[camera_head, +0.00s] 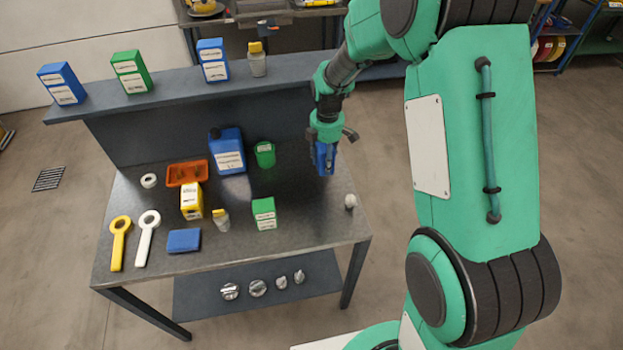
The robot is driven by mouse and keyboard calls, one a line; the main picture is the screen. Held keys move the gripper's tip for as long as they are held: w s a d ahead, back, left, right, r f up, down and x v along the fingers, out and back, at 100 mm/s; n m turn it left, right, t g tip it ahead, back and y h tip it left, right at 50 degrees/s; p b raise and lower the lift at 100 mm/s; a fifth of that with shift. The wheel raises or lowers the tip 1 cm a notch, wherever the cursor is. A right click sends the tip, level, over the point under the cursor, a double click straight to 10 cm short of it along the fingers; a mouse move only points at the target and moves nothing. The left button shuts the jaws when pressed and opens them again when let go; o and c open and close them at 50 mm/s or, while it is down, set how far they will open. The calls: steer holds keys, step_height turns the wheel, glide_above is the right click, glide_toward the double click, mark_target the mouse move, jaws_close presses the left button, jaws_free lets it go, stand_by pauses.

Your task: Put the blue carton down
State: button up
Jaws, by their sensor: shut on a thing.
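The blue carton (326,160) hangs upright below my gripper (327,141), at the right rear part of the metal table (300,220). My gripper is shut on the carton's upper part and hides its top. The carton appears to be over the tabletop; I cannot tell whether its base touches it. Two more blue cartons with white labels stand on the raised back shelf, one at the far left (62,84) and one near the middle (213,60).
A green bin (265,154), a blue jug (227,152) and a green carton (264,213) stand left of the held carton. A small whitish item (350,201) lies near the right edge. The tabletop between them is clear. An orange tray (187,173) is farther left.

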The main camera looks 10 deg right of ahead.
steer(key=shift+f+b, duration=0.35)
steer(key=shift+f, duration=2.2)
steer(key=shift+f+b, duration=0.4)
steer(key=shift+f, duration=1.45)
steer(key=shift+f, duration=0.15)
steer(key=o, duration=1.3)
steer(key=shift+c, duration=0.2)
step_height(320, 180, up, 12)
steer(key=shift+r+p, duration=0.15)
steer(key=shift+p, duration=1)
